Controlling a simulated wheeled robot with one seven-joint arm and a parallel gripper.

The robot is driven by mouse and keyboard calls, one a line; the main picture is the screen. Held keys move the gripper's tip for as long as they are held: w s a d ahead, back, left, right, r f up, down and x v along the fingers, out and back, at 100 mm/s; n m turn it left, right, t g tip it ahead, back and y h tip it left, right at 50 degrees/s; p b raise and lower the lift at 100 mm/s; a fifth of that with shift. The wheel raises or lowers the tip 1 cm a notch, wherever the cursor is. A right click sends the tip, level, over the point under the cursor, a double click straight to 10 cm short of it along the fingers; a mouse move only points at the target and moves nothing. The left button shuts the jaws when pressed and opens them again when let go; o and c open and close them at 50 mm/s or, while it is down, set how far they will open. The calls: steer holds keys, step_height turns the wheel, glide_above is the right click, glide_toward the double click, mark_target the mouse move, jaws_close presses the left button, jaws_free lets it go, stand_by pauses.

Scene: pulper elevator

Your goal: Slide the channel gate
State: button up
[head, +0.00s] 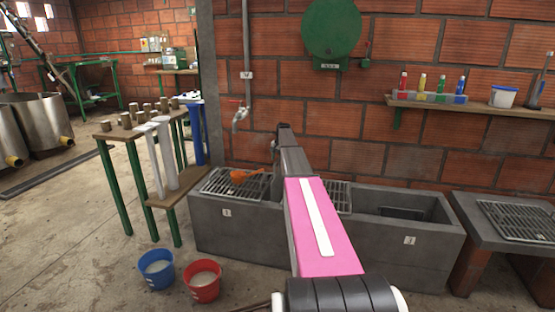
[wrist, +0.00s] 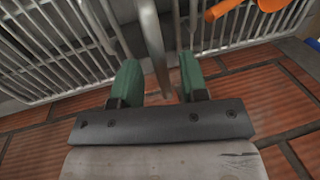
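In the wrist view my gripper (wrist: 160,76) has its two green fingertips apart. An upright grey metal bar (wrist: 152,40) stands between them, with a gap visible on both sides. I cannot tell for sure whether this bar is part of the channel gate; no gate panel shows clearly. In the head view my pink and grey arm reaches over the middle of the grey concrete trough (head: 235,222), and my fingers are hidden at its far end. The arm covers part of the trough and the wall behind it.
Metal grates (head: 215,183) lie on the trough, with an orange object (head: 247,175) on one; it also shows in the wrist view (wrist: 222,9). A tap (head: 240,118) hangs on the brick wall. Blue (head: 157,269) and red (head: 203,280) buckets stand on the floor. A bottle shelf (head: 470,108) is at right.

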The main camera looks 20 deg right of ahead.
steer(key=shift+r, duration=0.1)
step_height(320, 180, up, 10)
steer(key=s+d, duration=0.1)
steer(key=shift+d+r, duration=0.2)
steer(key=shift+d, duration=0.2)
steer(key=shift+s, duration=0.1)
steer(key=s+a+f+n, duration=0.2)
steer(key=s+a+f, duration=0.7)
steer(key=s, duration=0.4)
steer(key=s+a+f+n, duration=0.1)
steer(key=s+a+f, duration=0.5)
steer(key=s+a, duration=0.55)
steer(key=s+a+f+n, duration=0.1)
steer(key=s+a+f, duration=0.1)
steer(key=s, duration=0.7)
steer(key=s+a+f+n+h, duration=0.1)
steer(key=s+a+f, duration=0.1)
steer(key=s+a, duration=0.3)
steer(key=s+a+f+n+g, duration=0.1)
steer(key=s+a+f, duration=0.1)
steer(key=s, duration=1.1)
steer(key=shift+s+a+n+h, duration=0.2)
steer(key=shift+a+n+h, duration=0.2)
steer(key=shift+a, duration=0.4)
